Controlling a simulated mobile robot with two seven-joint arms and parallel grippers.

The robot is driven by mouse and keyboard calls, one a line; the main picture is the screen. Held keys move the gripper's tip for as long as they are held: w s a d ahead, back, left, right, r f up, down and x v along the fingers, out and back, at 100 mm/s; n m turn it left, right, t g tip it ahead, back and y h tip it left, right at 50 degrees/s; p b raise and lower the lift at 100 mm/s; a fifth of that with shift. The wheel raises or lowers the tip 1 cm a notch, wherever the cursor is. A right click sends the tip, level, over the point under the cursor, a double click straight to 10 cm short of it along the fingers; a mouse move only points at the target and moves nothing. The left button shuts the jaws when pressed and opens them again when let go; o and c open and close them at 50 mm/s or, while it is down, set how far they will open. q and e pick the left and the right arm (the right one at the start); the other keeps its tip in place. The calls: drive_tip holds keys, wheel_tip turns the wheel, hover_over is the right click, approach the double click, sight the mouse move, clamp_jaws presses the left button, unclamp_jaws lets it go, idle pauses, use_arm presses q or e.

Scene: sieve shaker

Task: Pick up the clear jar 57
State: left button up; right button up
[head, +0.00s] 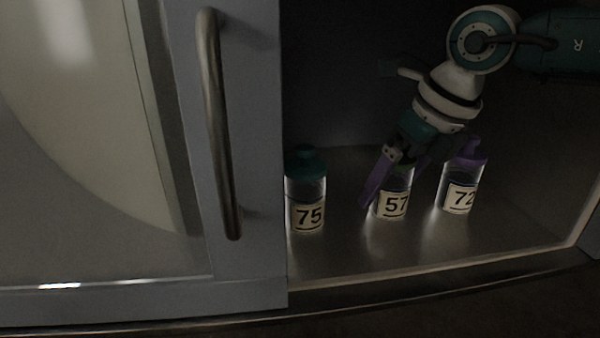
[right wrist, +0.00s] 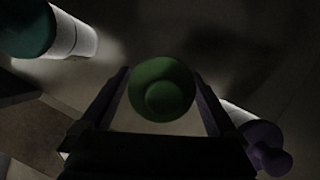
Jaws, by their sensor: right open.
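The clear jar 57 (head: 394,204) stands upright on the cabinet floor, between two other jars. Its green lid shows from above in the right wrist view (right wrist: 162,88). My right gripper (head: 396,186) is open, with its purple fingers on either side of jar 57. In the right wrist view, the fingers (right wrist: 163,100) lie left and right of the green lid, with a narrow gap visible on each side. In the head view, the gripper hides most of the jar's lid. My left gripper is in neither view.
Jar 75 (head: 306,214) with a teal lid stands to the left, near the cabinet door's edge. Jar 72 (head: 459,197) with a purple lid stands close on the right. A sliding door (head: 250,200) with a metal handle (head: 222,130) covers the left side. The floor in front of the jars is clear.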

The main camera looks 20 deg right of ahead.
drive_tip(key=c, duration=1.5)
drive_tip(key=shift+r, duration=0.15)
